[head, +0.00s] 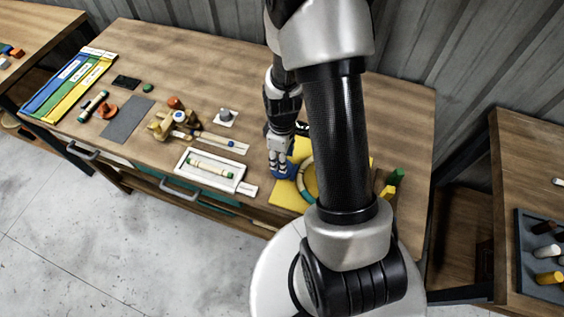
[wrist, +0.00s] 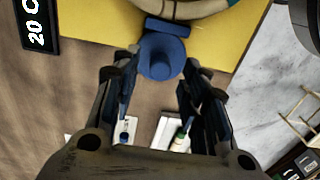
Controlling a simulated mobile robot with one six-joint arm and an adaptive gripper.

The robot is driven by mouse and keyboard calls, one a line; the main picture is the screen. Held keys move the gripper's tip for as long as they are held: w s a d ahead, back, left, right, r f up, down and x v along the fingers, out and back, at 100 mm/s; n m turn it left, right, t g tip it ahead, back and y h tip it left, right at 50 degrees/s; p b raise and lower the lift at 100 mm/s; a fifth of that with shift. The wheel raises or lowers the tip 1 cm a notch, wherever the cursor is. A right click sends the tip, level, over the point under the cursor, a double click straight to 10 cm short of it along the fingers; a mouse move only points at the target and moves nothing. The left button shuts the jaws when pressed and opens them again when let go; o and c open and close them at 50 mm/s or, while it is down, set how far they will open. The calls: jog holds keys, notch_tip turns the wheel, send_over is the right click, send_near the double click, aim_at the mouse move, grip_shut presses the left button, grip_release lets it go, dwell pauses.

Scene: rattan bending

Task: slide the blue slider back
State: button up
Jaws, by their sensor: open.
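The blue slider (wrist: 162,55) has a round knob and a flat blue block at its far side. It sits at the edge of the yellow board (wrist: 92,22), close to the pale curved ring (wrist: 190,9). My gripper (wrist: 160,72) is open, with one finger on each side of the knob; I cannot tell if the fingers touch it. In the head view my gripper (head: 279,163) points down at the blue slider (head: 284,172), partly hiding it. The ring (head: 307,181) lies on the yellow board (head: 287,194), partly behind my arm.
A white tray (head: 211,182) with a pale stick stands left of my gripper, near the table front. Wooden clamp parts (head: 163,128) and a grey pad (head: 127,120) lie further left. A display (wrist: 36,22) reads "20 C".

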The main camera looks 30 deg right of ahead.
jog(key=shift+f, duration=1.35)
jog(key=shift+c, duration=0.2)
grip_shut()
